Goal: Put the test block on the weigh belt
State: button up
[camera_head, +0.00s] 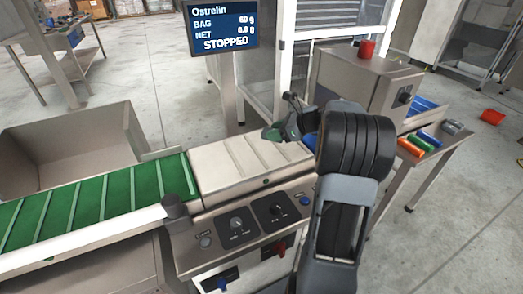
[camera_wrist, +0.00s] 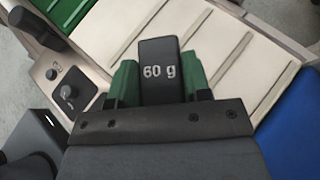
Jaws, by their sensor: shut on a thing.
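The test block (camera_wrist: 159,62) is a dark block marked "60 g" in the wrist view. My gripper (camera_head: 276,133) has green fingers, which close on the block from both sides. The weigh belt (camera_head: 226,167) is the cream, slatted section in the middle of the head view. It also shows behind the block in the wrist view (camera_wrist: 220,38). My gripper is over the far right part of this belt. I cannot tell whether the block touches it. In the head view the block is mostly hidden by my gripper and arm.
A green slatted conveyor (camera_head: 105,205) adjoins on the left, with a steel bin (camera_head: 75,145) behind. A control panel (camera_head: 255,220) with knobs lies in front. The display (camera_head: 222,28) reads "STOPPED".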

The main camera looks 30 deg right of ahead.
jog(key=b, duration=0.1)
send_over(263, 155)
jog(key=f, duration=0.5)
jog(key=shift+s+f, duration=0.2)
jog(key=shift+w+a+f+b, duration=0.15)
jog(key=shift+f+b, duration=0.5)
jog(key=shift+f, duration=1.1)
jog(key=shift+f, duration=0.15)
jog(key=o, duration=0.9)
